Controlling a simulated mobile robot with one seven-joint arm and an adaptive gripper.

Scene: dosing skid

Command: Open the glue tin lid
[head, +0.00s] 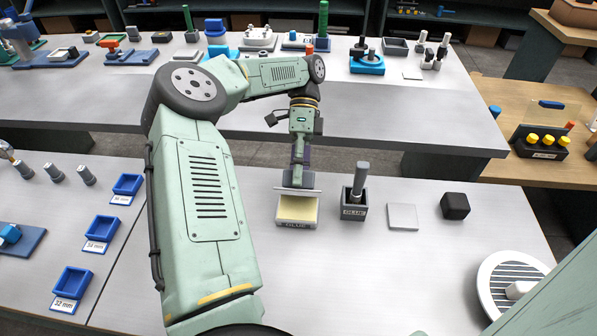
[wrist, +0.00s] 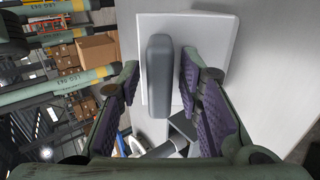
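The glue tin (head: 297,222) stands on the near bench in the head view, with its pale yellow inside showing. Its lid (head: 280,189) is a thin grey plate, seen almost edge-on above the tin's back edge. I cannot tell whether lid and tin still touch there. My gripper (head: 298,172) is over the lid, at its handle. In the wrist view the lid (wrist: 215,35) is a pale square with a grey upright handle (wrist: 160,75).
Right of the tin stand a dark glue pot (head: 353,211) with an upright grey handle, a flat pale plate (head: 403,216) and a black block (head: 455,206). Blue trays (head: 101,232) lie at left, a round slatted drain (head: 512,285) at right. Bench in front of the tin is clear.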

